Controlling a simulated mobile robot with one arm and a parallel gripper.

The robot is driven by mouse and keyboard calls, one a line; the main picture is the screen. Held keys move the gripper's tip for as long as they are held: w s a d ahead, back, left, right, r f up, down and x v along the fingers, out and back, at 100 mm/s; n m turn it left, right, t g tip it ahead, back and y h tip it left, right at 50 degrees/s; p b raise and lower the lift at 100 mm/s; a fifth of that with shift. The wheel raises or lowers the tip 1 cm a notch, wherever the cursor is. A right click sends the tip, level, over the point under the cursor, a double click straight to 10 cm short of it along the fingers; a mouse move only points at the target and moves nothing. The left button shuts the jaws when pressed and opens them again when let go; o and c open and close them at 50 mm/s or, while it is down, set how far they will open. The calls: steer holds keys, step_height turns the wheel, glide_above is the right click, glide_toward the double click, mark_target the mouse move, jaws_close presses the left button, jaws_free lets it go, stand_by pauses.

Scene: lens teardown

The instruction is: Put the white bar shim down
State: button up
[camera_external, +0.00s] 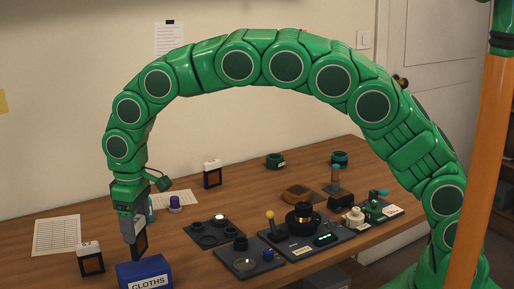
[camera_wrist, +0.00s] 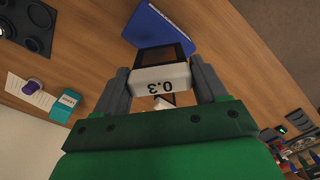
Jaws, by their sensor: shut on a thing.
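My gripper (camera_external: 131,228) points down at the left of the table and is shut on the white bar shim. In the wrist view, the shim's white bar (camera_wrist: 161,79) sits between the two fingers, with "0.3" upside down on it. A dark frame with a brown middle extends from the bar. In the external view this dark frame (camera_external: 140,243) shows below the fingers, behind the blue box; its lower edge is hard to make out. I cannot tell whether it touches the table.
A blue CLOTHS box (camera_external: 145,272) stands close in front. Similar white-topped frames stand at left (camera_external: 91,260) and farther back (camera_external: 212,174). A printed sheet (camera_external: 57,235) lies at left. Dark trays (camera_external: 240,262) with lens parts fill the middle. Bare wood shows between the sheet and gripper.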

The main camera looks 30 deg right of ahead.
mark_target(137, 234)
steer(key=shift+f, duration=1.5)
steer(key=shift+f, duration=0.1)
steer(key=o, duration=1)
steer(key=shift+o, duration=0.2)
step_height(137, 234, up, 12)
steer(key=shift+f, duration=0.1)
steer(key=shift+r, duration=0.2)
